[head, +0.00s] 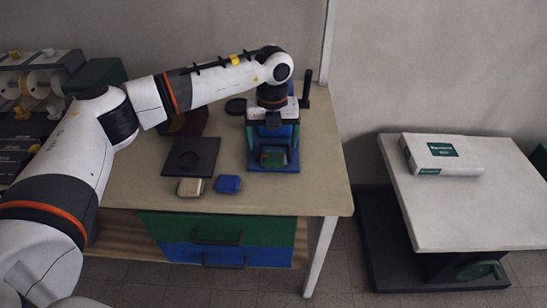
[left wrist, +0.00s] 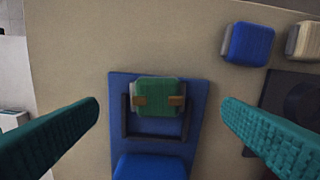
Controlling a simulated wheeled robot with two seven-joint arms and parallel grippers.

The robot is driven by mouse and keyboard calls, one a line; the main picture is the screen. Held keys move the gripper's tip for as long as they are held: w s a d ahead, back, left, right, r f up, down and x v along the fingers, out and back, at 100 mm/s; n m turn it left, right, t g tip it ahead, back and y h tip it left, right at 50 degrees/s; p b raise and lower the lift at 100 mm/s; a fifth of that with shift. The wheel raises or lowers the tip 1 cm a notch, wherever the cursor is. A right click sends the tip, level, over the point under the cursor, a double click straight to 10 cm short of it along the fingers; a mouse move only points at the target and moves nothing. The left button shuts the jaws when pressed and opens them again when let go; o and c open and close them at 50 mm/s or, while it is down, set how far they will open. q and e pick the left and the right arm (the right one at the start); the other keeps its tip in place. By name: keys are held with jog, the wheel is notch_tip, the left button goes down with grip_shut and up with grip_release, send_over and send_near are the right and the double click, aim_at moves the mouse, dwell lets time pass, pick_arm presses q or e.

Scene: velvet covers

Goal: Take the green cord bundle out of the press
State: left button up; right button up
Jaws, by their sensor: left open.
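The green cord bundle (head: 273,159) lies on the blue base of the press (head: 257,166), at its front. In the left wrist view the bundle (left wrist: 158,97) shows two brown bands and sits within a dark frame on the blue press base (left wrist: 200,98). My left gripper (left wrist: 160,104) is open above the press, with one teal finger on either side of the bundle and apart from it. In the head view its wrist hangs over the press and hides part of it. My right gripper is not in view.
A blue bundle (head: 228,184) and a beige bundle (head: 191,187) lie left of the press, by a dark square plate (head: 191,157). A dark upright post (head: 306,88) stands behind the press. A white side table (head: 450,205) bears a white box (head: 441,155).

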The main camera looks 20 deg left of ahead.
aim_at(274, 160)
pick_arm(q)
jog(key=f, duration=0.3)
jog(key=f+p, duration=0.1)
jog(key=f, duration=0.2)
jog(key=shift+s+d+f, duration=0.15)
jog(key=shift+d+f, duration=0.05)
jog(key=shift+f, duration=0.05)
jog(key=shift+c, duration=0.2)
jog(key=c, duration=1.1)
